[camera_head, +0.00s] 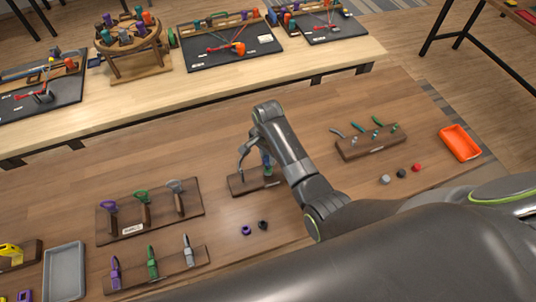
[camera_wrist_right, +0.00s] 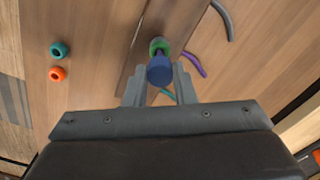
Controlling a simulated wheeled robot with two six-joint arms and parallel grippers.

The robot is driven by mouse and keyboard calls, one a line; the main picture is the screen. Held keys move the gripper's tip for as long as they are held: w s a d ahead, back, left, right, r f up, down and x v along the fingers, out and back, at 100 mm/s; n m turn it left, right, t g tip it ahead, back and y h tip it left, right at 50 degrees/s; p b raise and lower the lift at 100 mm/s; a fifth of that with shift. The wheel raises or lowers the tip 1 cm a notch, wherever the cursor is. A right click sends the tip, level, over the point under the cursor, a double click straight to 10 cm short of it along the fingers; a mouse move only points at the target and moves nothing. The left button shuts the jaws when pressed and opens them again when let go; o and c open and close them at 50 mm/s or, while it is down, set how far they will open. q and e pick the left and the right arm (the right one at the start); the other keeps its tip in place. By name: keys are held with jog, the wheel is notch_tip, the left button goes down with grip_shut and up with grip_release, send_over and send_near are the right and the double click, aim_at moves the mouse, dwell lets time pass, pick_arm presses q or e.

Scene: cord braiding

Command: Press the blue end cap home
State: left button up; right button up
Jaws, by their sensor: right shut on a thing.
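The blue end cap (camera_wrist_right: 160,72) sits between the two fingers of my right gripper (camera_wrist_right: 160,88) in the right wrist view. A green piece (camera_wrist_right: 159,45) shows right beyond it, over a dark wooden block (camera_wrist_right: 146,25). I cannot tell how deep the cap sits on the green piece. In the head view my right gripper (camera_head: 258,163) reaches down over the small wooden block (camera_head: 240,185), with a bit of the blue cap (camera_head: 267,159) beside the fingers. The gripper is shut on the cap. My arm hides part of the block. My left gripper does not show.
Wooden racks (camera_head: 150,225) with tools stand left, another rack (camera_head: 368,143) stands right. An orange tray (camera_head: 460,143) is at the far right. The tabletop behind the block is clear.

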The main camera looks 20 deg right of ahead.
jog(key=shift+f, duration=0.15)
dwell(0.3)
jog(key=o, duration=1.3)
jog(key=shift+o, duration=0.2)
jog(key=shift+r+p, duration=0.85)
jog(key=shift+r, duration=2.15)
